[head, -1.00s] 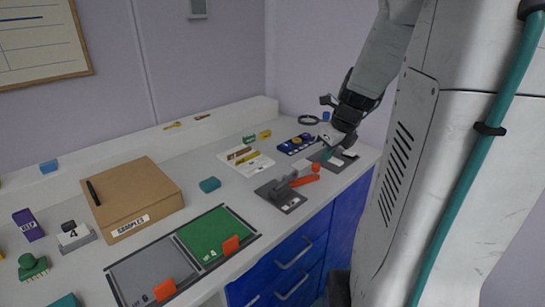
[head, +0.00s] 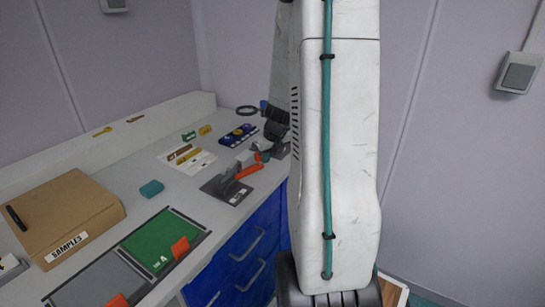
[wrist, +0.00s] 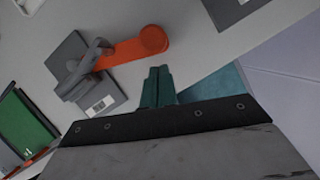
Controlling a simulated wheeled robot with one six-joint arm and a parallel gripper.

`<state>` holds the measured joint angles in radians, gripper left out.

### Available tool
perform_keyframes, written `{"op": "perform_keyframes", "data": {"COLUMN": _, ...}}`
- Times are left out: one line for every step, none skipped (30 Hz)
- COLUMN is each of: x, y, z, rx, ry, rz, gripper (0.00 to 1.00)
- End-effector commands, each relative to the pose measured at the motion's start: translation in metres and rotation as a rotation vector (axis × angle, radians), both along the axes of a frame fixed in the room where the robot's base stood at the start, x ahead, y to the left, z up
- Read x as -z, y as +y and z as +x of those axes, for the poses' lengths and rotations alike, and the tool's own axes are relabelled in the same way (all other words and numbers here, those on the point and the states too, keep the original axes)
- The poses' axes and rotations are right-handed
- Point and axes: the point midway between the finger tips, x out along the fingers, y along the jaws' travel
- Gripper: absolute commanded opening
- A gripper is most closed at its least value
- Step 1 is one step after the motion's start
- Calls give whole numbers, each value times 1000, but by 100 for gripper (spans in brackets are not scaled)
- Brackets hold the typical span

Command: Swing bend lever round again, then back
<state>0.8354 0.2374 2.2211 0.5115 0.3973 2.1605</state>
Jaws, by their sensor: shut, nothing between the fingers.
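The bend lever is an orange arm (head: 249,171) with a round orange knob, mounted on a dark grey base plate (head: 228,190) near the counter's front edge. In the wrist view the orange lever (wrist: 125,50) points right from its grey pivot block, and its knob (wrist: 153,39) is at the right end. My gripper (wrist: 158,72) shows as two teal fingers closed together, just below the knob in the picture and apart from it. The fingers hold nothing. In the head view my arm partly hides the area by the lever, and the fingertips are hard to make out.
Another dark plate (wrist: 228,10) lies right of the lever in the wrist view. A white tray (head: 195,163), a blue block (head: 238,134), a teal block (head: 151,188), a green mat (head: 150,245) and a cardboard box (head: 60,205) share the counter.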

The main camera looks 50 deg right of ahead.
Motion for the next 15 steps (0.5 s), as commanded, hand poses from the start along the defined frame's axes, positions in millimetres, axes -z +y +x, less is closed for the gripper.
{"op": "perform_keyframes", "data": {"x": 0, "y": -1, "z": 4, "rx": -1, "ry": 1, "rz": 1, "gripper": 0}}
{"op": "perform_keyframes", "data": {"x": 0, "y": -2, "z": 5, "rx": 0, "ry": 1, "rz": 0, "gripper": 0}}
{"op": "perform_keyframes", "data": {"x": 0, "y": -2, "z": 7, "rx": 0, "ry": 1, "rz": 0, "gripper": 0}}
{"op": "perform_keyframes", "data": {"x": 0, "y": -3, "z": 8, "rx": 0, "ry": 1, "rz": 0, "gripper": 0}}
{"op": "perform_keyframes", "data": {"x": 0, "y": -3, "z": 8, "rx": 0, "ry": 1, "rz": 0, "gripper": 0}}
{"op": "perform_keyframes", "data": {"x": 0, "y": -3, "z": 9, "rx": 0, "ry": 1, "rz": 0, "gripper": 0}}
{"op": "perform_keyframes", "data": {"x": 0, "y": -3, "z": 9, "rx": 0, "ry": 1, "rz": 0, "gripper": 0}}
{"op": "perform_keyframes", "data": {"x": 0, "y": -3, "z": 9, "rx": 0, "ry": 1, "rz": 0, "gripper": 0}}
{"op": "perform_keyframes", "data": {"x": 0, "y": -3, "z": 9, "rx": 0, "ry": 1, "rz": 0, "gripper": 0}}
{"op": "perform_keyframes", "data": {"x": 0, "y": -3, "z": 9, "rx": 0, "ry": 1, "rz": 0, "gripper": 0}}
{"op": "perform_keyframes", "data": {"x": 0, "y": -3, "z": 9, "rx": 0, "ry": 1, "rz": 0, "gripper": 0}}
{"op": "perform_keyframes", "data": {"x": 0, "y": -3, "z": 9, "rx": 0, "ry": 1, "rz": 0, "gripper": 0}}
{"op": "perform_keyframes", "data": {"x": 0, "y": -3, "z": 9, "rx": 0, "ry": 1, "rz": 0, "gripper": 0}}
{"op": "perform_keyframes", "data": {"x": 0, "y": -3, "z": 9, "rx": 0, "ry": 1, "rz": 0, "gripper": 0}}
{"op": "perform_keyframes", "data": {"x": 0, "y": -3, "z": 9, "rx": 0, "ry": 1, "rz": 1, "gripper": 0}}
